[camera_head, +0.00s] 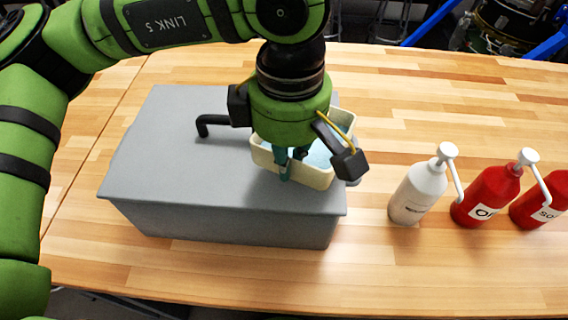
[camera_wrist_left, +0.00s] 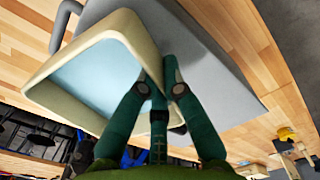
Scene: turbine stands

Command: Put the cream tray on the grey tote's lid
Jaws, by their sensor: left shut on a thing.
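The cream tray (camera_head: 264,157) has a pale blue inside and shows over the right part of the grey tote's lid (camera_head: 171,158) in the head view. In the left wrist view the tray (camera_wrist_left: 46,95) fills the upper left, with the grey lid (camera_wrist_left: 205,60) behind it. My left gripper (camera_head: 292,165) is shut on the tray's near wall; its green fingers (camera_wrist_left: 163,85) pinch the rim in the left wrist view. I cannot tell whether the tray touches the lid. My right gripper is in neither view.
A white pump bottle (camera_head: 417,193) stands right of the tote, beside two red pump bottles (camera_head: 484,197) (camera_head: 541,199). The wooden table (camera_head: 430,100) is clear behind the bottles and along its front edge.

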